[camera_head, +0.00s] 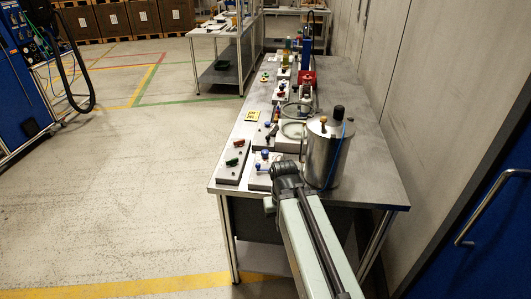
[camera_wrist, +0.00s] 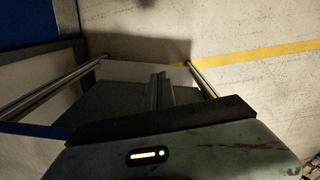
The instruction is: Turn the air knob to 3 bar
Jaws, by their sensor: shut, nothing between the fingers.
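In the head view a silver tank (camera_head: 325,152) stands upright at the near right of the workbench, with a black knob (camera_head: 338,112) on top and a blue tube down its side. Small units with coloured knobs and levers sit left of it: one red (camera_head: 236,143), one green (camera_head: 232,162), one blue (camera_head: 264,154). I cannot tell which part is the air knob, and no 3 bar scale is readable. My gripper (camera_wrist: 160,76) is shut and empty in the wrist view, pointing down past the bench frame. In the head view its fingers cannot be made out.
The workbench (camera_head: 365,187) carries more equipment along its length, with a bare strip on the right. A wall stands right of it and a blue door (camera_head: 500,225) nearer. Open floor (camera_head: 130,190) lies to the left, and a second table (camera_head: 215,33) stands behind.

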